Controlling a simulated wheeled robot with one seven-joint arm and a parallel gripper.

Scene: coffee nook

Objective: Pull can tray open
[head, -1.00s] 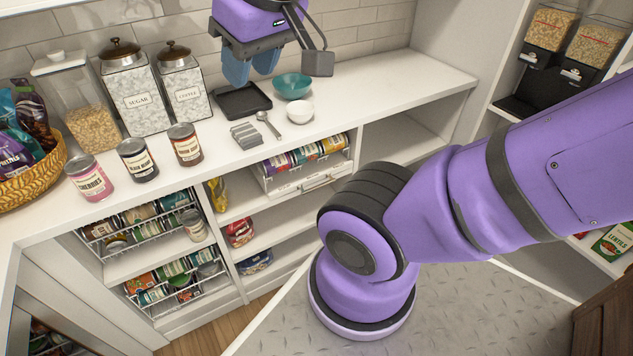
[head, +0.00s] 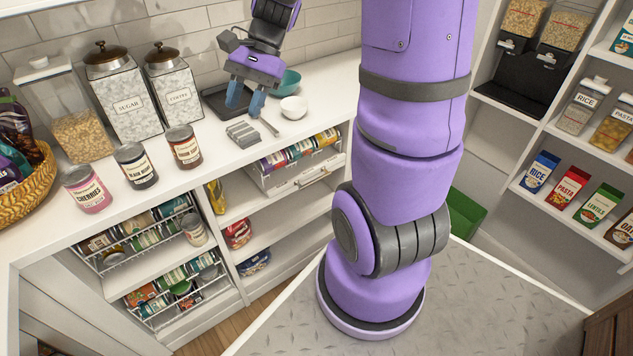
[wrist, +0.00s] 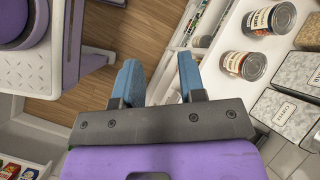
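A white tray of cans (head: 302,177) sits in the upper right bay under the counter, with a bar handle along its front and several colourful cans lying in it. White wire racks of cans (head: 140,235) stand in the left bay on two levels. Which of these the task names I cannot tell for certain. My gripper (head: 245,99) appears over the counter, above and left of the white tray, apart from it. In the wrist view my gripper (wrist: 161,78) has its two blue fingers apart with nothing between them.
Labelled cans (head: 135,165) and sugar and coffee canisters (head: 127,103) stand on the counter. A black tray (head: 215,104), teal bowl (head: 287,82), white bowl (head: 293,107) and spoon lie near my gripper. My arm's links hide the counter's right part.

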